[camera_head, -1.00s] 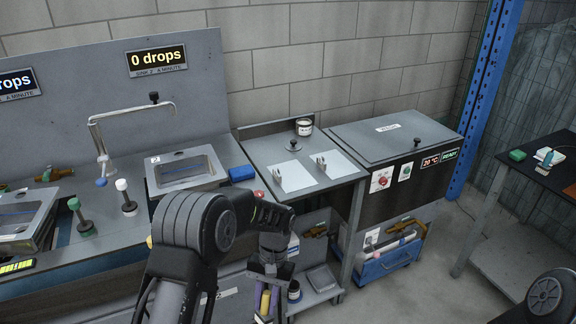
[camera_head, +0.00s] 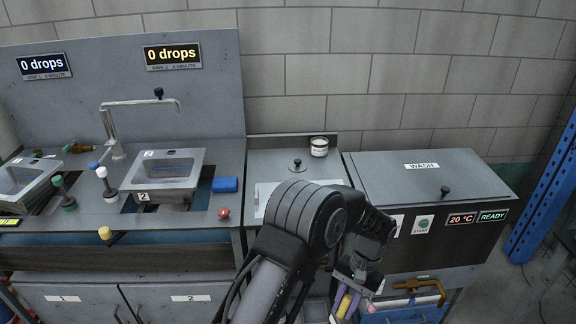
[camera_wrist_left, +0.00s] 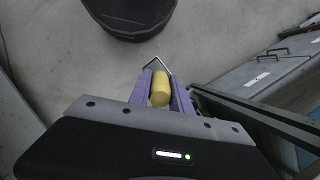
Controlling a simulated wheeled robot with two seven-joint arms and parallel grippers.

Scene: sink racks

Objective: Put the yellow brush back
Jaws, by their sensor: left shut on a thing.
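The yellow brush shows as a yellow cylinder (camera_wrist_left: 160,88) between the purple fingers in the left wrist view. Its yellow part (camera_head: 344,304) also shows low in the head view. My left gripper (camera_wrist_left: 161,92) is shut on it and holds it in the air, above the floor in the wrist view. In the head view the left gripper (camera_head: 352,297) hangs in front of the wash cabinet side of the bench. The brush's far end is hidden. My right gripper is in neither view.
Sink 2 (camera_head: 164,172) has a blue block (camera_head: 226,184) to its right. A red knob (camera_head: 223,213) and a yellow knob (camera_head: 105,233) are at the bench front. The wash cabinet (camera_head: 430,175) stands right, with a blue bin (camera_head: 410,314) below.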

